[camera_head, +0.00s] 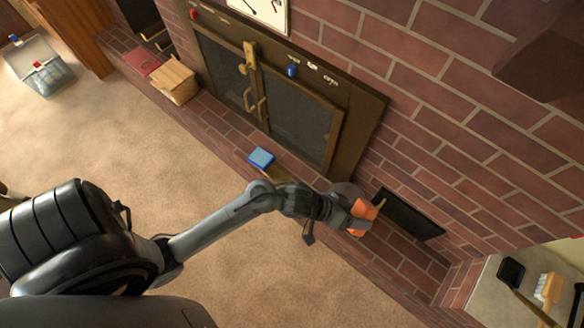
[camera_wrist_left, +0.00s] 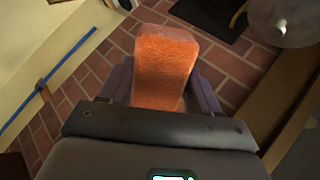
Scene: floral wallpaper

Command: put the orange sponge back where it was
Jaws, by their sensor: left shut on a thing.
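The orange sponge (camera_head: 362,213) is at the end of my left arm in the head view, in front of the brick hearth. My left gripper (camera_head: 354,214) is shut on it. In the left wrist view the sponge (camera_wrist_left: 165,70) fills the space between the two fingers of my left gripper (camera_wrist_left: 160,90), with brick behind it. Whether the sponge touches the brick cannot be told. My right gripper is not in view.
A dark rectangular panel (camera_head: 408,214) is by the wall right of the sponge. A blue box (camera_head: 261,157) lies on the hearth ledge. A brush (camera_head: 547,288) and a black item (camera_head: 511,271) are on a pale surface at the lower right.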

